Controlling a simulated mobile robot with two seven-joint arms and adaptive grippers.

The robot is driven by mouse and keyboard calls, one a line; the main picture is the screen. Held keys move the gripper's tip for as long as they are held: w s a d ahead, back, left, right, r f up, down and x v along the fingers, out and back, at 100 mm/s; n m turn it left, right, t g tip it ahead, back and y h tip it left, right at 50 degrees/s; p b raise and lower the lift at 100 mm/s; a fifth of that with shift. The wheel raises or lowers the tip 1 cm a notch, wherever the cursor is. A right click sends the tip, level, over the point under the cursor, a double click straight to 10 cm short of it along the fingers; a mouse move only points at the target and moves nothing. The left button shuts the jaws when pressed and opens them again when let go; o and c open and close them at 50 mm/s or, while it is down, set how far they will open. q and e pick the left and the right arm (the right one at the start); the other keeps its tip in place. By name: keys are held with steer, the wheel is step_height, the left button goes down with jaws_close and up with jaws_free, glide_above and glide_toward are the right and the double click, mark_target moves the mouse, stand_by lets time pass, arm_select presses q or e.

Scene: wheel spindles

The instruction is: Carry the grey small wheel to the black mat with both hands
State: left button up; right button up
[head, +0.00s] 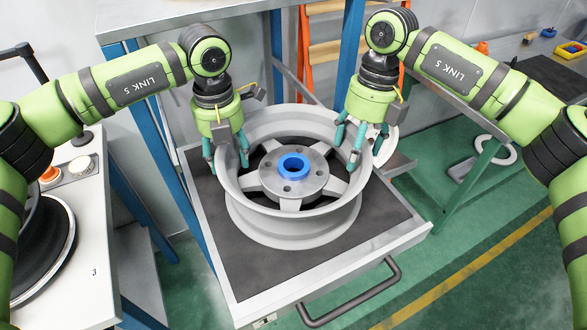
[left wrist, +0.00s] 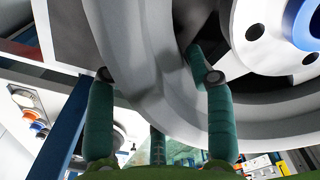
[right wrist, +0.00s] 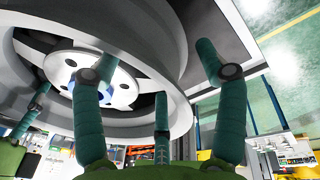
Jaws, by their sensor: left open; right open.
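A grey wheel (head: 255,212) with a spoked face and a blue ring (head: 293,166) at its hub lies flat on the dark lining (head: 245,268) of a pulled-out drawer. My left gripper (head: 227,162) is open at the wheel's left rim; the rim (left wrist: 160,70) passes between its fingers in the left wrist view. My right gripper (head: 354,157) is open at the right rim; the rim (right wrist: 150,50) lies between its fingers in the right wrist view. Finger contact with the rim cannot be told. A black mat (head: 556,76) lies on the bench at the far right.
The drawer has a dark handle (head: 350,295) at its front. A white cabinet (head: 95,265) with a round black part stands at left. A white ring (head: 497,150) is at right. Blue posts stand behind the drawer. Green floor (head: 470,270) is open at the lower right.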

arm_select(q)
steer(key=shift+f, duration=0.55)
arm_select(e)
steer(key=shift+s+f, duration=0.1)
steer(key=shift+f, duration=0.2)
arm_select(q)
steer(key=shift+s, duration=0.1)
steer(key=c, duration=1.1)
arm_select(e)
steer(key=c, duration=1.1)
arm_select(q)
jaws_close()
arm_select(e)
jaws_close()
arm_select(q)
steer(key=shift+r, duration=0.25)
arm_select(e)
steer(key=shift+r, duration=0.2)
